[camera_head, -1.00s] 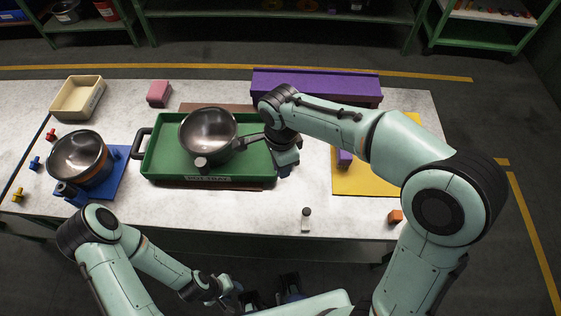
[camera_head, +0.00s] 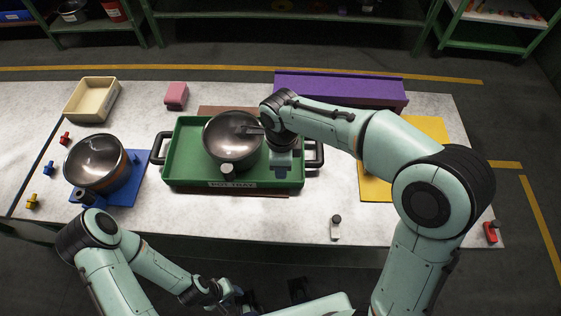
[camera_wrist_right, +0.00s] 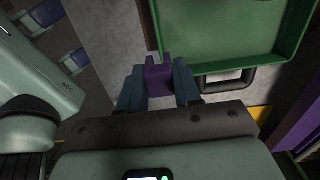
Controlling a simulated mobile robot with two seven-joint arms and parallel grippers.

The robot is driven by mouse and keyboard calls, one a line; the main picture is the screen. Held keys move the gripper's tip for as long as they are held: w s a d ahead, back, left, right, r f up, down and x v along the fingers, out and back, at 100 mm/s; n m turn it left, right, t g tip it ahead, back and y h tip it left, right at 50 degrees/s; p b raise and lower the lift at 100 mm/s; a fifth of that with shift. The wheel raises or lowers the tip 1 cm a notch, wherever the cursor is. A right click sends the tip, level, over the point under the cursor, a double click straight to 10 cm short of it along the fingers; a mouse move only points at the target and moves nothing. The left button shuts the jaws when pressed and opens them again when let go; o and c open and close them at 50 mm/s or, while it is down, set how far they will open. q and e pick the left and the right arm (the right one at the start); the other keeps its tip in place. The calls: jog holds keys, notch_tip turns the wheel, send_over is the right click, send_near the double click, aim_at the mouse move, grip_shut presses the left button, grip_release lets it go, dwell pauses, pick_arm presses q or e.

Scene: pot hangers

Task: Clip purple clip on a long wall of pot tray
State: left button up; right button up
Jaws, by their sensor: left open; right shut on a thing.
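The green pot tray (camera_head: 185,180) lies on the table with a metal pot (camera_head: 232,140) in it. In the head view my right gripper (camera_head: 281,170) is over the tray's right end, near its front corner. In the right wrist view the right gripper (camera_wrist_right: 160,84) is shut on the purple clip (camera_wrist_right: 158,74). The clip is close to a corner of the tray, which also shows there (camera_wrist_right: 212,66); I cannot tell whether they touch. The clip is not clear in the head view. My left gripper (camera_head: 230,297) is open, low in front of the table.
A second pot (camera_head: 97,162) sits on a blue mat (camera_head: 125,190) at left. A beige box (camera_head: 92,99), a pink block (camera_head: 176,96) and a long purple box (camera_head: 340,88) stand behind. A small grey piece (camera_head: 336,228) stands in front. My right arm covers part of a yellow mat (camera_head: 376,190).

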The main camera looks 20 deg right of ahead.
pick_arm(q)
notch_tip(320, 180, down, 6)
jog(key=s+b, duration=0.2)
jog(key=b, duration=0.3)
pick_arm(e)
jog(key=shift+f, duration=3.95)
pick_arm(q)
jog(key=shift+r, duration=0.1)
pick_arm(e)
jog(key=o, duration=1.1)
notch_tip(320, 180, up, 13)
jog(key=shift+a+r+p, duration=0.1)
jog(key=shift+r+p, duration=0.05)
jog(key=shift+p, duration=0.85)
jog(key=shift+r+p, duration=1.9)
jog(key=shift+r, duration=0.65)
pick_arm(q)
jog(key=w+r+p, duration=0.2)
jog(key=w+r, duration=0.2)
jog(key=r, duration=0.5)
pick_arm(e)
notch_tip(320, 180, up, 3)
